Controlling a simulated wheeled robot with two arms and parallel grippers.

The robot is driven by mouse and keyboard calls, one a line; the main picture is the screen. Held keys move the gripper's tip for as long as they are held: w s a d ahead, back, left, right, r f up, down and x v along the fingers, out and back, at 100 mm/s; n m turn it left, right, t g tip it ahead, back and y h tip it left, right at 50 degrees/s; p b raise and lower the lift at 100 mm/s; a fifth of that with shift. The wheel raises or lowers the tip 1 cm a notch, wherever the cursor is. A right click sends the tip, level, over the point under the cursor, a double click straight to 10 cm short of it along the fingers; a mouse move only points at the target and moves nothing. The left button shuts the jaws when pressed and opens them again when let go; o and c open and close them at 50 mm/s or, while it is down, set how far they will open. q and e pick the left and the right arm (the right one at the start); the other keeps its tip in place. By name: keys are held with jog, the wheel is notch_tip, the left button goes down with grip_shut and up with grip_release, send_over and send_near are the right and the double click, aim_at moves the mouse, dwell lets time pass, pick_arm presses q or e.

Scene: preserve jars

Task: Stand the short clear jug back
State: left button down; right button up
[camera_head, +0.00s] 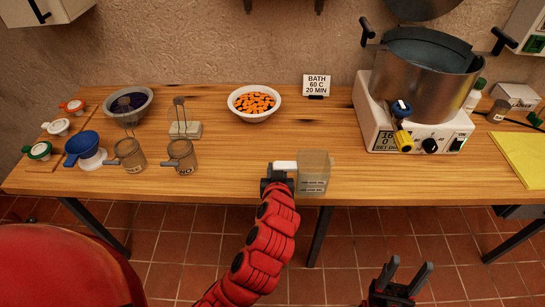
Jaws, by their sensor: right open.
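A short clear jug (315,172) with small dark print low on its side is at the table's front edge, right of the middle. It looks upright; I cannot tell whether its base touches the table. A pale block, perhaps its handle, sticks out to its left. My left gripper (278,171), on the red arm, is right at this block. Its fingertips are mostly hidden, so its grip on the jug is unclear. My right gripper (404,272) is open and empty, low in front of the table over the tiled floor.
Two smaller jugs (181,157) with grey handles stand at the left, by a blue funnel (84,148), lidded jars and a dark-filled bowl (128,105). A white bowl of orange pieces (254,104) is at the back. A bath heater (418,108) stands right. The middle wood is clear.

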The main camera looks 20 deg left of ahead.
pick_arm(q)
jog(key=p, duration=0.3)
send_over(266, 161)
jog(key=s+d, duration=0.1)
jog(key=s, duration=0.1)
jog(key=shift+w+d, duration=0.1)
jog(key=shift+d, duration=0.1)
jog(key=shift+w+a+f, duration=0.25)
jog(key=shift+w+f, duration=0.05)
jog(key=shift+w, duration=0.2)
jog(key=shift+w+a, duration=0.15)
jog(key=shift+w+a+r+p, duration=0.1)
jog(key=shift+w+a+p, duration=0.2)
jog(key=shift+w+p, duration=0.15)
notch_tip(266, 161, down, 4)
jog(key=shift+s+r+p, duration=0.1)
jog(key=shift+r+p, duration=0.1)
jog(key=shift+p, duration=0.25)
jog(key=c, duration=0.6)
grip_release()
jog(key=shift+c, duration=0.2)
